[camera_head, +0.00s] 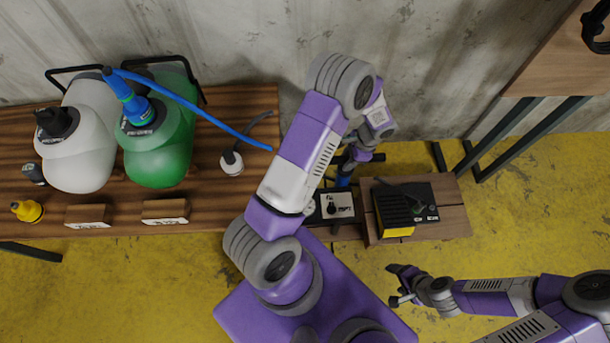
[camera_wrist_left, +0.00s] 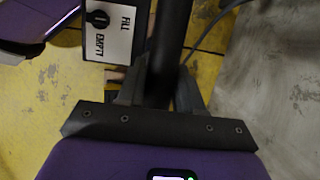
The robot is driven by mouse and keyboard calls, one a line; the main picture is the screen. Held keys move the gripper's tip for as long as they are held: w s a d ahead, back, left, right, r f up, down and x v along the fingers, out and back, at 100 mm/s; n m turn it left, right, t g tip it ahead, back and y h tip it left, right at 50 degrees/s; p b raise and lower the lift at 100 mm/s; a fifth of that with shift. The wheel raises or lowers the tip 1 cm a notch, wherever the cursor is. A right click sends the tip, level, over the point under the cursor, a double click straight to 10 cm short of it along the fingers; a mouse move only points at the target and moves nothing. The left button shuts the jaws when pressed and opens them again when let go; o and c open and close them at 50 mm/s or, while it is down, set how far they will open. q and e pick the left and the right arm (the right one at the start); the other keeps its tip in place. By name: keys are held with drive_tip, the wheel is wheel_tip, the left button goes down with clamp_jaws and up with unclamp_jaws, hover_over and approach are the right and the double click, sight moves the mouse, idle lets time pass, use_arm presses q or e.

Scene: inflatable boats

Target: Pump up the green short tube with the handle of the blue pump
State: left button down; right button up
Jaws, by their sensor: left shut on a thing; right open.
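The green short tube (camera_head: 160,150) stands on the bench at the left, with a blue nozzle (camera_head: 135,105) on its top. A blue hose (camera_head: 195,108) runs from there to the right until my left arm hides it. The blue pump (camera_head: 344,180) shows only as a small blue part, mostly hidden by my left arm. My left gripper (camera_head: 357,157) is above it. In the left wrist view, my left gripper (camera_wrist_left: 160,88) is shut on a dark round bar (camera_wrist_left: 171,45), which appears to be the pump's handle. My right gripper (camera_head: 396,285) is open and empty, low at the right.
A white tube (camera_head: 85,150) stands left of the green one. A FILL/EMPTY switch plate (camera_head: 338,205) lies beside the pump. A black and yellow box (camera_head: 400,208) sits on a low wooden stand (camera_head: 452,210). The yellow floor around my right gripper is clear.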

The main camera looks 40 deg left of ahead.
use_arm(q)
wheel_tip(320, 180, up, 12)
drive_tip(key=p, duration=0.9)
wheel_tip(320, 180, down, 12)
drive_tip(key=b, duration=0.8)
drive_tip(key=shift+f+b, duration=0.1)
drive_tip(key=shift+b, duration=0.2)
drive_tip(key=shift+r, duration=0.25)
drive_tip(key=shift+r+p, duration=0.2)
drive_tip(key=shift+p, duration=0.15)
wheel_tip(320, 180, up, 20)
drive_tip(key=p, duration=1.5)
wheel_tip(320, 180, down, 21)
drive_tip(key=b, duration=1.5)
drive_tip(key=shift+s+r, duration=0.1)
drive_tip(key=shift+r, duration=0.25)
